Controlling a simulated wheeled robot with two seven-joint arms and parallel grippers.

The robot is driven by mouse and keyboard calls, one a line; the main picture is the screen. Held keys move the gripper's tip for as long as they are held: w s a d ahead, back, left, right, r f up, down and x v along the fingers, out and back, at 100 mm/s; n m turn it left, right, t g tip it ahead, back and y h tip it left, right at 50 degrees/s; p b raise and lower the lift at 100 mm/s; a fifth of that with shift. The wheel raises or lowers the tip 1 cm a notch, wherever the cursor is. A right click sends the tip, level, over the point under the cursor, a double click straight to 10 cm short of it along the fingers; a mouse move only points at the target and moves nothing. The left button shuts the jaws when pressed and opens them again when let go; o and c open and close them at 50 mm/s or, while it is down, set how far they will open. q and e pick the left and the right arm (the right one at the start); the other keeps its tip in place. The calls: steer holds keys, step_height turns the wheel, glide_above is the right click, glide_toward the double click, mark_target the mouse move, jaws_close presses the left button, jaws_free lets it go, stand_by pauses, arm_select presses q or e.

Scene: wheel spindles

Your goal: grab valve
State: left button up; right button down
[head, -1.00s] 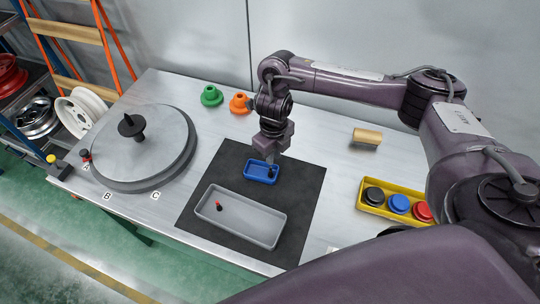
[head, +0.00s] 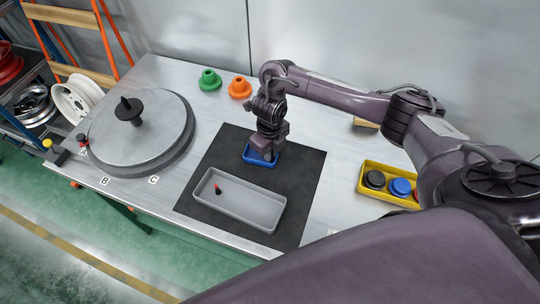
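A small valve (head: 218,189) with a red top and dark body stands in the left part of the long grey tray. The small blue tray (head: 249,160) sits behind the grey tray (head: 245,222) on the black mat. My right gripper (head: 267,155) points down into the blue tray, its fingertips low inside or just over it. The gripper body hides most of the tray's inside, so I cannot tell whether the fingers are open or hold anything. My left gripper is not in view.
A grey turntable (head: 140,150) with a black spindle (head: 129,110) fills the left of the table. Green (head: 209,80) and orange (head: 239,88) flanged pieces stand at the back. A yellow box (head: 371,192) with round black and blue pieces is at the right.

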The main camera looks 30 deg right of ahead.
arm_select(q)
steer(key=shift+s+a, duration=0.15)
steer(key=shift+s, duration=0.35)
